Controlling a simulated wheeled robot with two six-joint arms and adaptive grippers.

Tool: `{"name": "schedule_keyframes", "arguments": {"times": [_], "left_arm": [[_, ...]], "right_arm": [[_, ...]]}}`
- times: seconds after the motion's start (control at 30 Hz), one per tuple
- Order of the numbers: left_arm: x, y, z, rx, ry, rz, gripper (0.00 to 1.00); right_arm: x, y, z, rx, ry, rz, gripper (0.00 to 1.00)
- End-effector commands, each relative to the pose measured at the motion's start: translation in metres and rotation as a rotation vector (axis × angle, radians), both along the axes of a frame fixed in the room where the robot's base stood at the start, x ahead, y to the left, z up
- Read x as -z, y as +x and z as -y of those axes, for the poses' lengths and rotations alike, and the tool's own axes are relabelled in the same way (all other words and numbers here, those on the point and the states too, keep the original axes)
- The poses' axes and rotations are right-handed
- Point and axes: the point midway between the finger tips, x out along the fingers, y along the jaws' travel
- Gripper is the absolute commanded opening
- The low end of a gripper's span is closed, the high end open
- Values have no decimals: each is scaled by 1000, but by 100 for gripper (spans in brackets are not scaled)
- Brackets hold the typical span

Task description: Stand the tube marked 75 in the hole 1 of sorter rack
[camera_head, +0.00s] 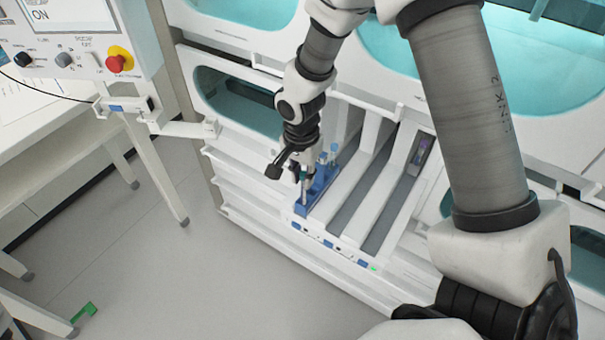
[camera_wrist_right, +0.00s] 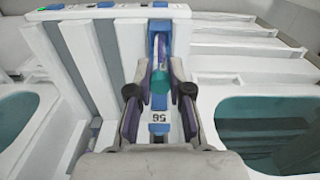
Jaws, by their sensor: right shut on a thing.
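My right gripper (camera_head: 303,176) reaches down over the blue sorter rack (camera_head: 312,203), which stands in the leftmost lane of a white slotted unit. In the right wrist view the gripper (camera_wrist_right: 160,92) is shut on a tube (camera_wrist_right: 160,77) with a teal end. The tube's number is not readable. The fingers hide part of it, and I cannot tell whether its lower end is in a hole. A white label with an upside-down number (camera_wrist_right: 159,115) shows between the fingers. My left gripper is not in view.
White lane dividers (camera_head: 358,185) rise to the right of the rack. A control box with a red button (camera_head: 118,60) hangs at the upper left. The floor (camera_head: 190,270) at the front left is mostly clear.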

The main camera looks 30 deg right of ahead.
Motion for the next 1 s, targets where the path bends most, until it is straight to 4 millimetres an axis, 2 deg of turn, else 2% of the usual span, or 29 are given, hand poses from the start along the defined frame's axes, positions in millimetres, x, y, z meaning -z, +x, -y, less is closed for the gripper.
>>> {"name": "schedule_keyframes", "arguments": {"times": [0.93, 0.97, 1.0], "left_arm": [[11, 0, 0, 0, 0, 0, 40], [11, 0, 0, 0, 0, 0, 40], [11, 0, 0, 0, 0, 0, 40]], "right_arm": [[13, 0, 0, 0, 0, 0, 0], [13, 0, 0, 0, 0, 0, 26], [13, 0, 0, 0, 0, 0, 40]]}}
